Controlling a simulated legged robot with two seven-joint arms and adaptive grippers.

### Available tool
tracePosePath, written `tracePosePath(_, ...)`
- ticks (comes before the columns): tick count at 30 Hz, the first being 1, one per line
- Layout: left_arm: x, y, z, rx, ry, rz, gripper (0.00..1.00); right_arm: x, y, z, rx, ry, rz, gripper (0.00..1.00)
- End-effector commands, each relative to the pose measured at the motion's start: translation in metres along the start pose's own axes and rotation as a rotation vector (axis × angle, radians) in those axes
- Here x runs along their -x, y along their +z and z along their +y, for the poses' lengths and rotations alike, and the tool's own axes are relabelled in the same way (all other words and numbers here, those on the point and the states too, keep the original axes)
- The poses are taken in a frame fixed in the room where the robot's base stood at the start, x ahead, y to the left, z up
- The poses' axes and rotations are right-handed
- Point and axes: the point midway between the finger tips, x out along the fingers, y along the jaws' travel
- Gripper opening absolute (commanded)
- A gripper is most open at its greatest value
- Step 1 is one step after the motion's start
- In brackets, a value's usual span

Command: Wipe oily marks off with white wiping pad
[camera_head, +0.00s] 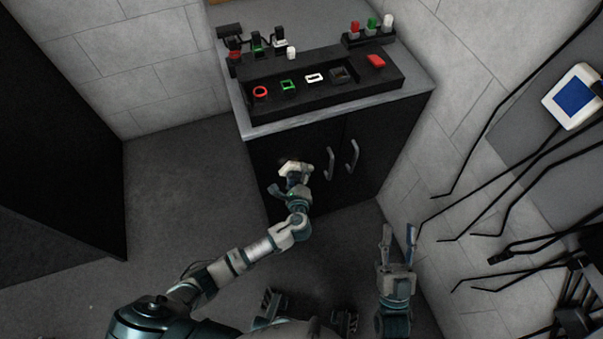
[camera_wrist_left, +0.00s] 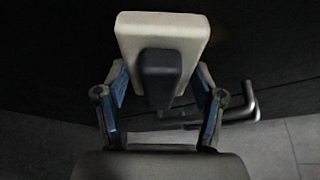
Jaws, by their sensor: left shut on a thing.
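The white wiping pad (camera_head: 296,168) is in front of the dark cabinet doors in the head view. In the left wrist view the pad (camera_wrist_left: 163,27) has a pale block face and a dark handle (camera_wrist_left: 161,80). My left gripper (camera_head: 292,181) is shut on this handle, one finger on each side. I cannot tell whether the pad touches the door. My right gripper (camera_head: 398,236) is empty, its two fingers apart, to the right of the cabinet. I cannot make out any oily marks on the dark surfaces.
The cabinet (camera_head: 377,135) has two door handles (camera_head: 330,163) just right of the pad. Its top carries a black tray (camera_head: 325,85) with several coloured parts. Black rods (camera_head: 478,182) stick out from the right wall. Floor (camera_head: 185,190) left of the cabinet is clear.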

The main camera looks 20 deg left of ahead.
Motion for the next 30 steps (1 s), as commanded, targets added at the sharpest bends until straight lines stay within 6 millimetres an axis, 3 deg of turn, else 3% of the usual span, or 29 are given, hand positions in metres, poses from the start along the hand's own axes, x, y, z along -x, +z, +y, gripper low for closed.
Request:
tracePosePath(3,0.003,0.014,0.005,-0.001,0.001,-0.007,0.4,-0.008,-0.013,-0.001,0.002,-0.002,0.013,0.4)
tracePosePath(11,0.008,0.024,0.018,0.0,0.0,-0.006,0.4,-0.014,-0.022,-0.002,0.004,-0.004,0.022,0.4)
tracePosePath(21,0.014,0.034,0.004,0.001,-0.002,-0.007,0.4,-0.026,-0.043,-0.004,0.008,-0.008,0.042,0.4)
tracePosePath(30,0.01,0.024,-0.001,0.002,0.001,-0.003,0.4,-0.025,-0.039,-0.003,0.008,-0.008,0.038,0.4)
